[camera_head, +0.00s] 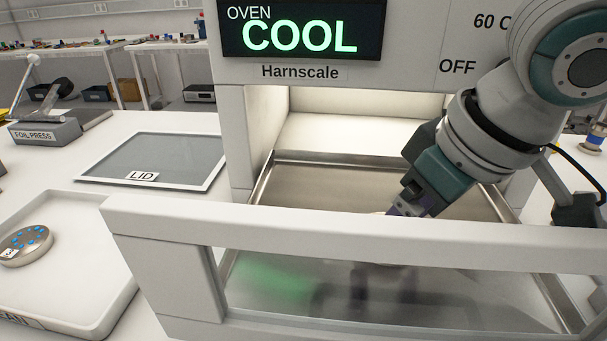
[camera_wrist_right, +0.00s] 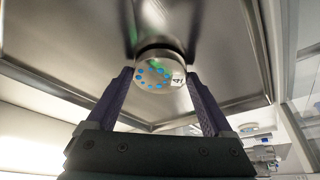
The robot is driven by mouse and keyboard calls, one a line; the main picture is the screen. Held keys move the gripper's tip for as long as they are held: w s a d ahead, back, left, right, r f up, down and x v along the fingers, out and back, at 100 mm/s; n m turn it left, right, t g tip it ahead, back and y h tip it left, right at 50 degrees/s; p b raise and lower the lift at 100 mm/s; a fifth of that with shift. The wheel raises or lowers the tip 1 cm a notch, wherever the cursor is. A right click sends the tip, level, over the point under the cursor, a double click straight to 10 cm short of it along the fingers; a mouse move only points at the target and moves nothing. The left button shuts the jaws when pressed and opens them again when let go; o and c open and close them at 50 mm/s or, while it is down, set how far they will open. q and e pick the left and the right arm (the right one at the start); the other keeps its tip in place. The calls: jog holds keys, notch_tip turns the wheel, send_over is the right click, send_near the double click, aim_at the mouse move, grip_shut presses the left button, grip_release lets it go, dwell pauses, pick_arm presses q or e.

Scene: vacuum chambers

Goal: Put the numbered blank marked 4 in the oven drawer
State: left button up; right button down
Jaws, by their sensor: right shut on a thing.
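The oven drawer (camera_head: 330,185) is pulled out, showing a bare metal floor behind its white front frame. My right gripper (camera_head: 396,212) reaches down inside the drawer from the right. In the right wrist view, its purple fingers are shut on a round metal blank (camera_wrist_right: 153,72) with blue dots and a small white label. The label's number is too small to read. The blank is over the metal floor, close to it; I cannot tell whether it touches. In the head view the drawer front mostly hides it. My left gripper is not in view.
A second blue-dotted blank (camera_head: 24,244) lies in a white tray (camera_head: 90,290) at the left. A framed lid (camera_head: 160,158) lies flat behind it, and the foil press (camera_head: 45,132) stands further left. The oven display (camera_head: 300,30) reads COOL.

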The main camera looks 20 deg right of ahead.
jog(key=shift+w+f, duration=0.1)
jog(key=shift+f, duration=0.15)
grip_release()
jog(key=shift+r, duration=0.15)
jog(key=p+v, duration=0.3)
jog(key=v, duration=0.9)
